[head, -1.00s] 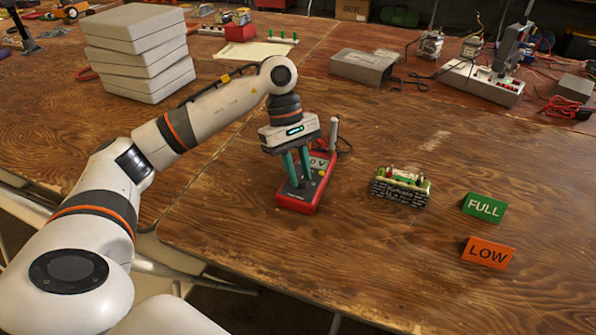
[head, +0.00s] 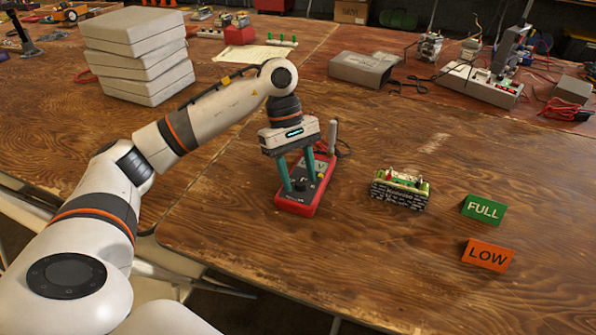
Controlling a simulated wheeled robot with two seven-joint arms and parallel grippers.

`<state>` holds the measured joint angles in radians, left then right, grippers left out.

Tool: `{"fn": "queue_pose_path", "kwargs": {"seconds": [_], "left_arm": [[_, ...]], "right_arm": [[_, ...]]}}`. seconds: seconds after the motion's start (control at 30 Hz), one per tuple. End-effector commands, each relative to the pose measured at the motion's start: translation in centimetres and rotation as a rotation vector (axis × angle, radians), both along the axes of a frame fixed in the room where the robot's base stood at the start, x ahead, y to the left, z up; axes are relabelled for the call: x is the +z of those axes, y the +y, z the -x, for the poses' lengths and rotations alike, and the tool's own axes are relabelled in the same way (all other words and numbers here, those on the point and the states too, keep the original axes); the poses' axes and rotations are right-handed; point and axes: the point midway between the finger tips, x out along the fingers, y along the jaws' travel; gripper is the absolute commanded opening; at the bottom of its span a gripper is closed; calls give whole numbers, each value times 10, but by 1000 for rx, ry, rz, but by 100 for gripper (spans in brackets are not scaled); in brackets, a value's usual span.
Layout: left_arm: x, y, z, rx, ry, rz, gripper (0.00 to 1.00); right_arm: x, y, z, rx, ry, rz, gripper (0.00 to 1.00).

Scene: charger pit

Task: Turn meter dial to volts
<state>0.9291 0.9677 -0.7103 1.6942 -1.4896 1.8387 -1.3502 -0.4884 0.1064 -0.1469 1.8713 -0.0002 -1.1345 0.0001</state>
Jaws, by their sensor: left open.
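The red meter (head: 296,206) lies on the wooden table in the middle of the head view. Its dark dial (head: 299,185) shows between the fingers of my left gripper (head: 298,186). The gripper points down over the meter with its two green fingers apart, one on each side of the dial. I cannot tell whether the fingertips touch the meter face. The meter's display is partly hidden behind the gripper, and the dial's setting is too small to read. My right gripper is not in view.
A battery pack (head: 400,190) stands right of the meter. A green FULL sign (head: 483,208) and an orange LOW sign (head: 488,255) stand farther right. Stacked grey boxes (head: 138,55) are at the back left. A power strip (head: 482,84) is at the back right. The table's front middle is clear.

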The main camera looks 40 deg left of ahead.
Motion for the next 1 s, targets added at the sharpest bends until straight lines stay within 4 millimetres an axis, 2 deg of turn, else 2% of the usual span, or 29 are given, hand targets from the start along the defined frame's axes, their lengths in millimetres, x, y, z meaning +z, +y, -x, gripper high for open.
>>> {"fn": "queue_pose_path", "kwargs": {"seconds": [0.13,0.23,0.5,0.6,0.8,1.0], "left_arm": [[10,4,-2,2,-3,0,45],[26,10,-5,3,-5,0,45],[84,31,-15,3,-4,2,45],[98,36,-17,2,-2,0,45],[110,41,-18,0,-1,0,45],[111,42,-19,0,0,0,45]], "right_arm": [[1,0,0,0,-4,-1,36],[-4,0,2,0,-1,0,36],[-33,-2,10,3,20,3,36],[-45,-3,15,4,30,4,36],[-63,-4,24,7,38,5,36],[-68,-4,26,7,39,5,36]]}}
